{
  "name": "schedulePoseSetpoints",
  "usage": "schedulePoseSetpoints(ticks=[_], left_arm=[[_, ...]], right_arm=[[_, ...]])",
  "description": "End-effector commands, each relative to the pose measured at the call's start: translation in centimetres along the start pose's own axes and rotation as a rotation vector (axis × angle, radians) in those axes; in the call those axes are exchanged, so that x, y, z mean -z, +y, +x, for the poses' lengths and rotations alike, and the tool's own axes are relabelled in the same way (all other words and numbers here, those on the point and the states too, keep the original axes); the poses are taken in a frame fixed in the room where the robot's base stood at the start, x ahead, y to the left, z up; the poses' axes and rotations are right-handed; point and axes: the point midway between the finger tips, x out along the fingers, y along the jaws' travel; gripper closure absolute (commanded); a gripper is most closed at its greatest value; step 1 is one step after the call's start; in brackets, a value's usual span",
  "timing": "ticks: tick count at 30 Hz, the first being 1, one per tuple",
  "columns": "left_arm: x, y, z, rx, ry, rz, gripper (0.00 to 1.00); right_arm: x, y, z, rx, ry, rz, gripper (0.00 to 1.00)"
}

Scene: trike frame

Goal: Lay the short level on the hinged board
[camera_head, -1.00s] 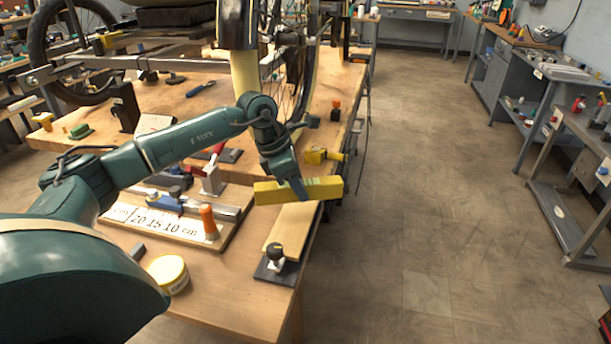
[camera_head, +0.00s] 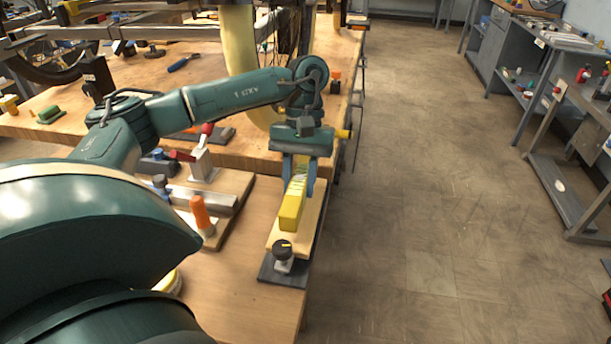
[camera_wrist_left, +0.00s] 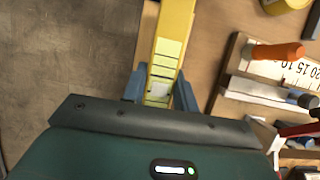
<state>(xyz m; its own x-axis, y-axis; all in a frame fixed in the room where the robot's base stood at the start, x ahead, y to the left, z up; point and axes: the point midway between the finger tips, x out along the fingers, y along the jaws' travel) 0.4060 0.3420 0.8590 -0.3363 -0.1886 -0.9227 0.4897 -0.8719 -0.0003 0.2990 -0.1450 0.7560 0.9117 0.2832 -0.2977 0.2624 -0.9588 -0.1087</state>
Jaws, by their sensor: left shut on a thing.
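The short level (camera_head: 293,207) is a yellow bar held in my left gripper (camera_head: 298,180), whose blue fingers are shut on its sides. In the head view it points toward the near end of the hinged board (camera_head: 314,218), a pale wooden strip on a dark base with a black knob (camera_head: 283,250). The level is over the board and roughly in line with it; I cannot tell if they touch. In the left wrist view the level (camera_wrist_left: 172,40) runs away between the fingers. My right gripper is not in view.
Left of the board stands a fixture with an orange-handled post (camera_head: 201,214) and a grey metal bar (camera_head: 215,198). A yellow tin (camera_head: 172,284) is mostly hidden behind my arm. The bench's right edge is close, with open floor (camera_head: 440,220) beyond.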

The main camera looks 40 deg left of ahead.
Motion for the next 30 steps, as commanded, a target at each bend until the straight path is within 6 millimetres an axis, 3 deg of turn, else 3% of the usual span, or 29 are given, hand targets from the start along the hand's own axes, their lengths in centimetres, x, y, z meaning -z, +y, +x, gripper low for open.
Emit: schedulePoseSetpoints(ticks=[14,24,30], left_arm=[[0.0,0.0,0.1,0.003,-0.005,0.01,1.0],[0.9,0.0,2.2,0.002,-0.005,0.01,1.0],[1.0,0.0,2.6,0.002,-0.004,0.009,1.0]], right_arm=[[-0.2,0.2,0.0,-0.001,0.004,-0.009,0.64],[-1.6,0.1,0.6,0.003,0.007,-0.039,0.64],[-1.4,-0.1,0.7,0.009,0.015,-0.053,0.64]])
